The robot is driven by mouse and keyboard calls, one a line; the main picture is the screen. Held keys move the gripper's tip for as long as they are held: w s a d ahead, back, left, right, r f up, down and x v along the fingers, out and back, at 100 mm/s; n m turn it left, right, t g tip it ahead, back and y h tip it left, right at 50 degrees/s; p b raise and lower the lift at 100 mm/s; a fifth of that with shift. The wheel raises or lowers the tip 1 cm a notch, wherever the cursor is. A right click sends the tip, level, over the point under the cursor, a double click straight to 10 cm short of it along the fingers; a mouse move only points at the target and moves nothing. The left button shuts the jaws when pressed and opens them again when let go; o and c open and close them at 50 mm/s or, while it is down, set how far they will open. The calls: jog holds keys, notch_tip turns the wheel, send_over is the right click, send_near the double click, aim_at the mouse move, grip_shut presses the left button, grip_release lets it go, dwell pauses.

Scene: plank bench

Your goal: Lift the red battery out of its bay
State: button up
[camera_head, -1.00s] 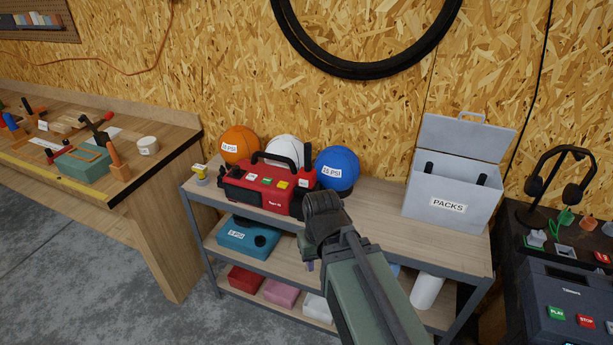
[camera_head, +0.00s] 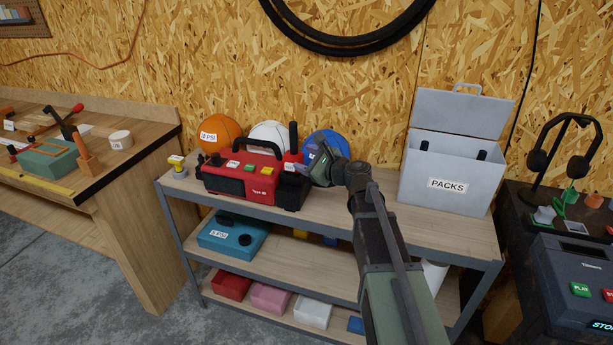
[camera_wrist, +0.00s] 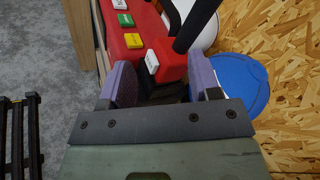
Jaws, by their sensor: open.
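My gripper (camera_head: 318,160) is open at the device's right end. In the wrist view, my gripper's purple-padded fingers (camera_wrist: 161,82) lie either side of the device's red end (camera_wrist: 163,62), which carries a white button and the antenna. A dark area shows between the fingers. I cannot make out a separate red battery or its bay, and contact is unclear.
A grey open-lidded PACKS box (camera_head: 450,165) is at the shelf's right. Bare shelf (camera_head: 385,178) lies between device and box.

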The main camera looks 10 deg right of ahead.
aim_at(296, 136)
jog(key=w+a+r+m+t, duration=0.1)
jog(key=w+m, duration=0.1)
jog(key=w, duration=0.1)
jog(key=w+r+m+h, duration=0.1)
jog(key=w+m, duration=0.2)
jog(key=w, duration=0.1)
jog(key=w+a+r+m+t, duration=0.1)
jog(key=w+m, duration=0.1)
jog(key=w, duration=0.2)
jog(key=shift+w+a+m+t+h, duration=0.2)
jog(key=shift+a+m+t+h, duration=0.1)
jog(key=shift+s, duration=0.1)
jog(key=shift+c, duration=0.3)
jog(key=c, duration=0.9)
